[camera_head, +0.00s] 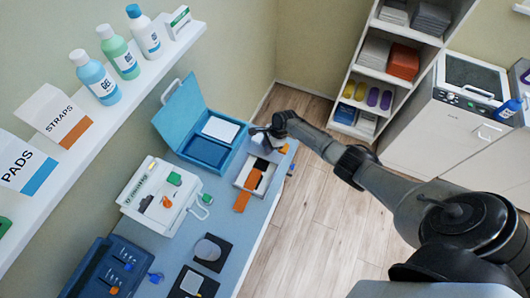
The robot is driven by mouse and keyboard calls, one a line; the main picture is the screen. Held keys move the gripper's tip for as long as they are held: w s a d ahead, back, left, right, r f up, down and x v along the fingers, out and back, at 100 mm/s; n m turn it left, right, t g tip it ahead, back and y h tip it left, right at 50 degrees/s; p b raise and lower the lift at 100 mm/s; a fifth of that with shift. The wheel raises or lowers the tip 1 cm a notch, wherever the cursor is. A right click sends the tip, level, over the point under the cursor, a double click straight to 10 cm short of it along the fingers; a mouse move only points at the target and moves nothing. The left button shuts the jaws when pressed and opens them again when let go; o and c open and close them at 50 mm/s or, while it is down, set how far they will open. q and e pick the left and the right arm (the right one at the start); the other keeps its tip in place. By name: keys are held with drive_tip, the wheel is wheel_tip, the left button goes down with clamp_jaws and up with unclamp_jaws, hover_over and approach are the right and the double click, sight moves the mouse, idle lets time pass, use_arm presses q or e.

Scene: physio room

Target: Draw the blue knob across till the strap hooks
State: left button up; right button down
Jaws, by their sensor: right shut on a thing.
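My right gripper (258,131) is at the far end of the blue table, above a small grey and white item (262,143). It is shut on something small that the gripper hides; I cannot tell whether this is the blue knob. An orange strap (243,200) lies across a light tray (240,183) just nearer than the gripper. A small blue piece (291,169) shows at the table's right edge; I cannot tell if it is the knob. No hook can be made out. My left gripper is not in view.
An open blue case (208,152) stands left of the gripper. A white device (160,198), a dark blue box (108,268) and dark pads (212,252) are nearer. A shelf with bottles (97,80) runs along the left wall. The floor right of the table is clear.

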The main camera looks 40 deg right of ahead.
drive_tip(key=shift+d+f, duration=0.1)
drive_tip(key=shift+d, duration=0.1)
drive_tip(key=c, duration=1.1)
unclamp_jaws()
drive_tip(key=shift+w, duration=0.1)
drive_tip(key=shift+o, duration=0.7)
drive_tip(key=shift+r, duration=0.3)
drive_tip(key=p+v, duration=0.1)
drive_tip(key=v, duration=1.2)
drive_tip(key=shift+r+p, duration=0.15)
drive_tip(key=shift+p, duration=0.15)
drive_tip(key=shift+d, duration=0.15)
